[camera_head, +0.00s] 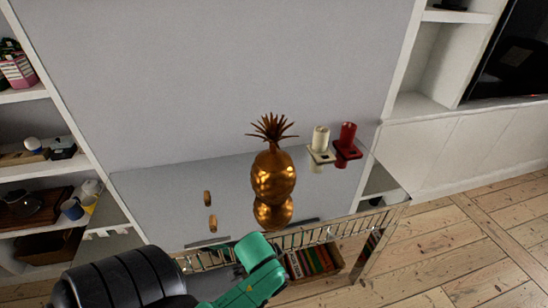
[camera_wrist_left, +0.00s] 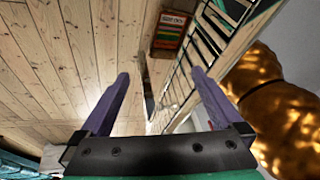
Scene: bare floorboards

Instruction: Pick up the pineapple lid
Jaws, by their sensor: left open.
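A shiny golden pineapple (camera_head: 272,175) stands on a pale console top near the middle of the head view. Its lid, with a crown of spiky leaves (camera_head: 271,128), is on top. A narrower rounded golden part shows below the body. In the left wrist view the golden body (camera_wrist_left: 282,115) fills the right edge, outside the fingers, and the leafy crown is out of frame. My left gripper (camera_wrist_left: 160,75) is open with nothing between its purple fingers. In the head view its green wrist is just below the pineapple, and its fingers are not seen. My right gripper is not in view.
A cream candle holder (camera_head: 320,145) and a red candle holder (camera_head: 347,145) stand right of the pineapple. Two small golden pieces (camera_head: 208,198) lie left of it. A metal rail (camera_head: 330,230) runs along the console's front, with books (camera_head: 308,262) below. Shelves flank both sides.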

